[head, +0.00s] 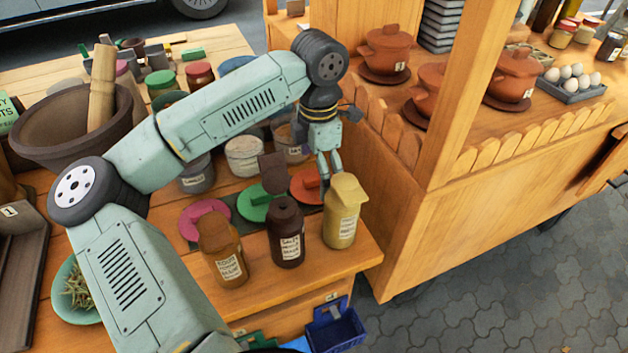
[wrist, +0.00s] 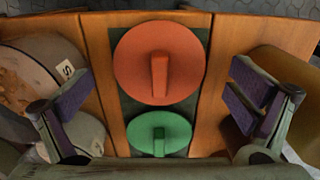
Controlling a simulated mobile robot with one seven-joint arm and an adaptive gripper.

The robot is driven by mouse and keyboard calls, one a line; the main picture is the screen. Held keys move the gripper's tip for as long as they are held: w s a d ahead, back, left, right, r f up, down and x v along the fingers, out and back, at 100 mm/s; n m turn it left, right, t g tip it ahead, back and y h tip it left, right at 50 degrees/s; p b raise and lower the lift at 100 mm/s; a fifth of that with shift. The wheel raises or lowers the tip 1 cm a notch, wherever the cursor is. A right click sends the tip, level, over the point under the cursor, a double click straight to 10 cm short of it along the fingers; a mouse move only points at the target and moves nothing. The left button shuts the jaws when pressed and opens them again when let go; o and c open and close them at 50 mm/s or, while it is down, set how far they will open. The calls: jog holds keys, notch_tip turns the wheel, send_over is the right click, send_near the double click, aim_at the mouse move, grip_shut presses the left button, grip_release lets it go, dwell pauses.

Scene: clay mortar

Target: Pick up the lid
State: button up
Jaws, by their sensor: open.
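Three round lids with bar handles lie on a dark mat (head: 234,219) on the wooden counter: a pink lid (head: 203,217), a green lid (head: 254,204) and an orange-red lid (head: 305,186). In the wrist view the orange-red lid (wrist: 150,62) lies centrally beyond my gripper, with the green lid (wrist: 159,132) nearer the bottom. My gripper (wrist: 167,108) is open and empty, its fingers spread wide to either side of the lids. In the head view my gripper (head: 329,166) points down near the orange-red lid, partly hidden behind the yellow bottle; contact cannot be told.
Brown (head: 221,250), dark (head: 287,233) and yellow (head: 343,212) bottles stand along the front counter edge. White tubs (head: 243,156) stand behind the lids. A wooden fence and post (head: 470,95) rise at right. A large mortar (head: 60,130) stands at left.

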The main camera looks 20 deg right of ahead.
jog(key=shift+f, duration=1)
jog(key=shift+s, duration=0.1)
jog(key=c, duration=1.3)
jog(key=shift+f, duration=0.1)
jog(key=shift+c, duration=0.3)
